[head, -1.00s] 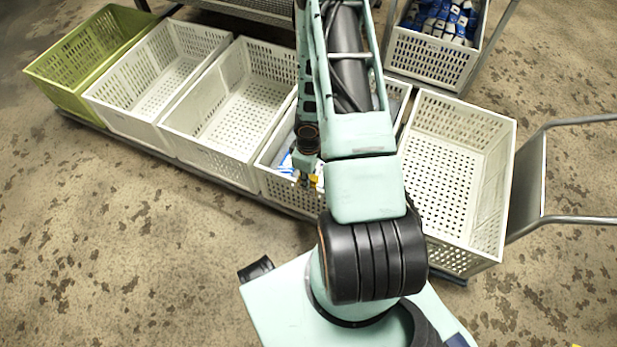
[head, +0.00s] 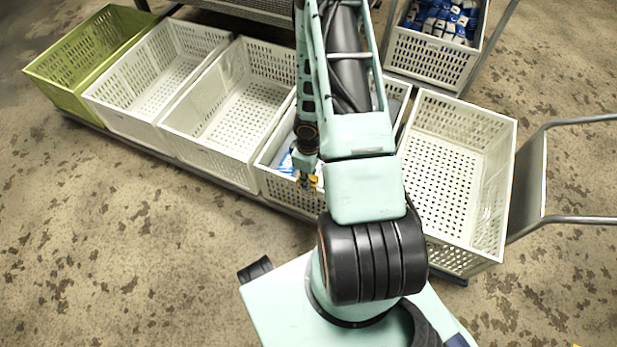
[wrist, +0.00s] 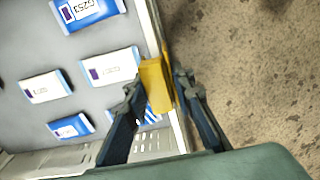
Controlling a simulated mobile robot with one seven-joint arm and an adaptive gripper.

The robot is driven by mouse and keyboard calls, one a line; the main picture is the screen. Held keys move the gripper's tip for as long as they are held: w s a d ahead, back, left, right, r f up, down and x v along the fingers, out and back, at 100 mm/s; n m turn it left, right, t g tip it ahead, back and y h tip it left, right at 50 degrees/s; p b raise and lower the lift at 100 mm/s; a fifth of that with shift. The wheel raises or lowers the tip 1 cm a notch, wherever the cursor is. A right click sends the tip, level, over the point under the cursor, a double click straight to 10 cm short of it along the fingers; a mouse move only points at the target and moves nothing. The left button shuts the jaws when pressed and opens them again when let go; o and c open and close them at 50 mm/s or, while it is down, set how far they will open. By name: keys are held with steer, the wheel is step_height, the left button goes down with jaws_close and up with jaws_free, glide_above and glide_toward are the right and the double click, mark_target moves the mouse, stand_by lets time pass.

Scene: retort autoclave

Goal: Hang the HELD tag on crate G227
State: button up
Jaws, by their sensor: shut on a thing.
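My gripper (head: 307,181) is at the near wall of a white crate (head: 276,187), partly hidden in the head view by my arm. In the wrist view my gripper (wrist: 158,90) has its two dark fingers on either side of a yellow tag (wrist: 155,86) and is shut on it. The tag is at the crate's rim (wrist: 149,30); I cannot tell whether it hangs on the rim or is only held there. Its writing is not visible. Blue and white pouches (wrist: 110,66) lie inside; their print looks like G253, but is small and turned.
Empty white crates stand left (head: 232,108) and right (head: 455,175) of this crate, with a green crate (head: 95,60) at the far left. A crate of blue packs (head: 430,60) is behind. A metal rail (head: 548,170) is at right. Floor in front is open.

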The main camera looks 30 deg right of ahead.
steer(key=shift+f+b, duration=1.35)
steer(key=shift+f, duration=0.15)
steer(key=o, duration=1)
steer(key=shift+r, duration=0.1)
step_height(320, 180, up, 12)
steer(key=shift+f, duration=0.1)
stand_by(0.4)
